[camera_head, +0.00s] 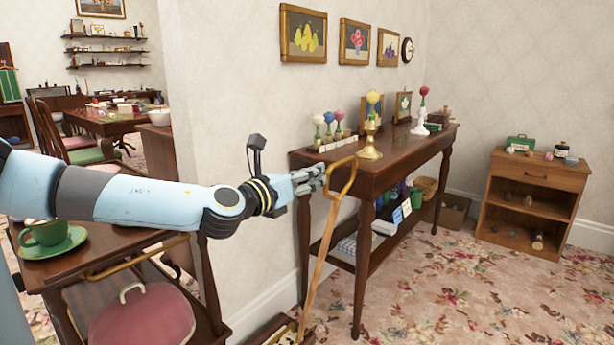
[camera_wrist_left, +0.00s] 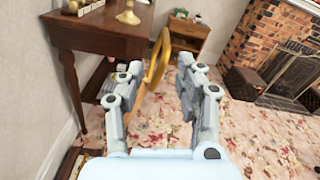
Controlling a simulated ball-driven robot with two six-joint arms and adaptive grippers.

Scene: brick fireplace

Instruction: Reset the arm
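My left arm (camera_head: 150,198) is light blue and reaches in from the left of the head view, stretched nearly level. My left gripper (camera_head: 310,180) is at its end, just left of a golden loop handle (camera_head: 343,178) on a wooden shaft. In the left wrist view the two grey fingers of the gripper (camera_wrist_left: 154,75) stand apart with nothing held. The golden handle (camera_wrist_left: 159,62) shows in the gap between them; whether it touches a finger cannot be told. My right gripper is in neither view.
A dark console table (camera_head: 425,150) with vases and a brass candlestick (camera_head: 370,141) stands beyond the gripper. A trolley (camera_head: 108,255) with a green cup (camera_head: 47,232) is below the arm. A low cabinet (camera_head: 535,195) stands right. The flowered carpet (camera_head: 450,290) is open at front right.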

